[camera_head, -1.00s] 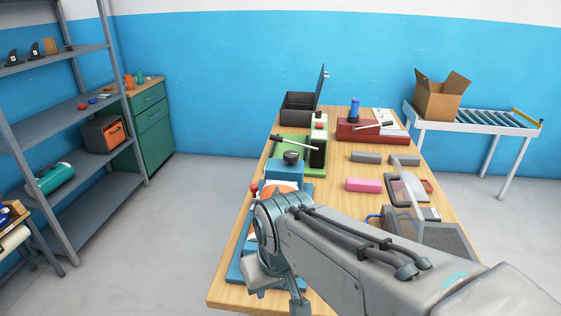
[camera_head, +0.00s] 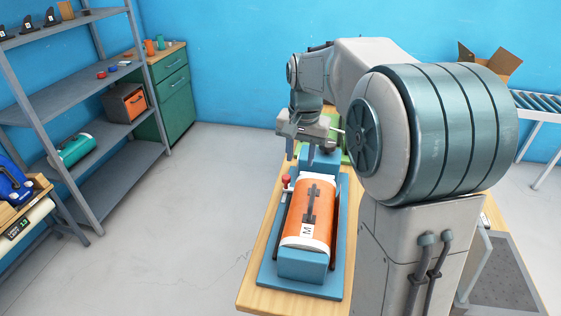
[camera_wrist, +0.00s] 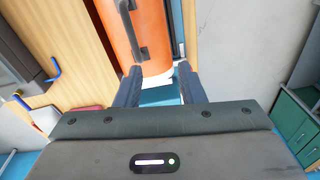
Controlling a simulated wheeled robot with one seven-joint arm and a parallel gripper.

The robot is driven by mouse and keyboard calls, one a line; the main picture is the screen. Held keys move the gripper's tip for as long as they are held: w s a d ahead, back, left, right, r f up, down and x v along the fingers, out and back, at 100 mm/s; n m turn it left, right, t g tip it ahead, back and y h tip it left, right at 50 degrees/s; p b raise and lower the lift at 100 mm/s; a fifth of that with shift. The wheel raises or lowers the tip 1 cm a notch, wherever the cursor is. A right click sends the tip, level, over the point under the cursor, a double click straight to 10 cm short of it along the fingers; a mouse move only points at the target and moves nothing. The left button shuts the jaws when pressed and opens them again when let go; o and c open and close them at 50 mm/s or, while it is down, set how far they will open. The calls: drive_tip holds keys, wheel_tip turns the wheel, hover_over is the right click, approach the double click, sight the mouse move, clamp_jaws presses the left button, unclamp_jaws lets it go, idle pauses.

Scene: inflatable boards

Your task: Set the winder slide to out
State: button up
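The winder is a blue bench device (camera_head: 302,266) on the wooden table, with an orange roll (camera_head: 318,215) marked M and a black handle on it. A red knob (camera_head: 287,181) stands at its far left side. A blue block (camera_head: 322,158) is at its far end. I cannot tell which part is the slide or how it is set. My gripper (camera_head: 304,155) points down above the far end of the winder, empty. In the wrist view my gripper (camera_wrist: 160,82) has its fingers apart, with the orange roll (camera_wrist: 150,62) and blue base (camera_wrist: 160,96) beyond them.
My arm hides much of the table's right side. A grey shelf (camera_head: 115,130) and green cabinet (camera_head: 176,110) stand at the left, with clear floor before the table. A cardboard box (camera_head: 485,65) and roller conveyor (camera_head: 540,105) are at the back right.

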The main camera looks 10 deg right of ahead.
sight(286, 176)
drive_tip(key=w+f+m+g+p, duration=0.1)
drive_tip(key=w+f+m, duration=0.15)
drive_tip(key=w, duration=0.55)
drive_tip(key=w+f+m+p, duration=0.1)
drive_tip(key=w+f+m, duration=0.15)
drive_tip(key=w, duration=0.55)
drive_tip(key=shift+n, duration=0.4)
drive_tip(key=f, duration=0.4)
drive_tip(key=f+p, duration=0.1)
drive_tip(key=f, duration=0.9)
drive_tip(key=shift+s+a+f+p, duration=0.1)
drive_tip(key=shift+s+f+p, duration=0.05)
drive_tip(key=shift+s+p, duration=0.25)
